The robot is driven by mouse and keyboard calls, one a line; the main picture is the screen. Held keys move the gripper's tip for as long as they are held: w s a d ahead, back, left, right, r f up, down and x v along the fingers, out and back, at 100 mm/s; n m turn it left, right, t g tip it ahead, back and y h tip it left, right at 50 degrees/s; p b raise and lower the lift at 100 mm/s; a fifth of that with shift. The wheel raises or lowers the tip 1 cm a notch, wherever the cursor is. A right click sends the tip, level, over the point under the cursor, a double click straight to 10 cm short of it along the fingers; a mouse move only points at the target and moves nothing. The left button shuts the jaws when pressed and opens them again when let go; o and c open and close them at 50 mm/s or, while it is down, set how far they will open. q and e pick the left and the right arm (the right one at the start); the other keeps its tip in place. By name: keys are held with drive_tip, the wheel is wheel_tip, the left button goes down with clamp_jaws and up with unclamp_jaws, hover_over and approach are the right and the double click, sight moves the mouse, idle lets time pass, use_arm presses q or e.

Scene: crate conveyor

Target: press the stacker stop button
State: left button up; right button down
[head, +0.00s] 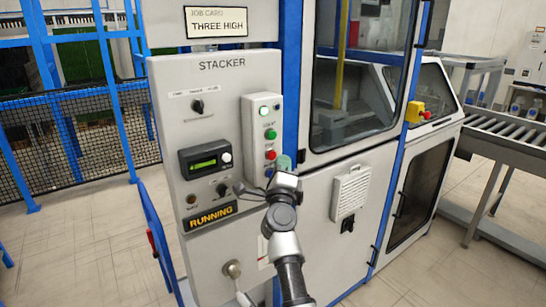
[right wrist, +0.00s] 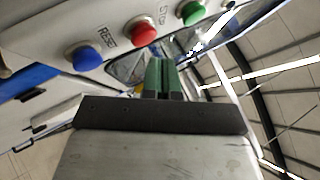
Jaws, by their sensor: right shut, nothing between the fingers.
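The button box (head: 257,112) on the grey stacker panel (head: 225,80) carries a green button (head: 270,134) with the red stop button (head: 270,154) below it. In the right wrist view the red button (right wrist: 145,33), labelled STOP, sits between a blue button (right wrist: 87,57) labelled RESET and a green one (right wrist: 192,12). My right gripper (head: 285,161) has green fingertips, shut and empty, just right of and slightly below the red button. In the right wrist view the fingertips (right wrist: 159,66) appear below the red button, not over it. My left gripper is not in view.
A lit RUNNING sign (head: 211,215), a small display (head: 205,161) and dark knobs are on the panel. A glass-windowed cabinet (head: 345,170) stands to the right, with a red-and-yellow emergency button (head: 416,113). A roller conveyor (head: 505,130) is at far right.

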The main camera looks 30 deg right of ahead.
drive_tip(key=shift+w, duration=0.1)
drive_tip(key=shift+w, duration=0.35)
drive_tip(key=shift+w+b, duration=0.35)
drive_tip(key=shift+w, duration=0.05)
idle(0.7)
drive_tip(key=shift+s+r, duration=0.1)
drive_tip(key=shift+s+p, duration=0.65)
drive_tip(key=shift+s, duration=0.1)
drive_tip(key=s+p, duration=0.1)
drive_tip(key=s, duration=0.1)
drive_tip(key=s+p, duration=0.2)
drive_tip(key=s, duration=0.1)
drive_tip(key=shift+d, duration=0.2)
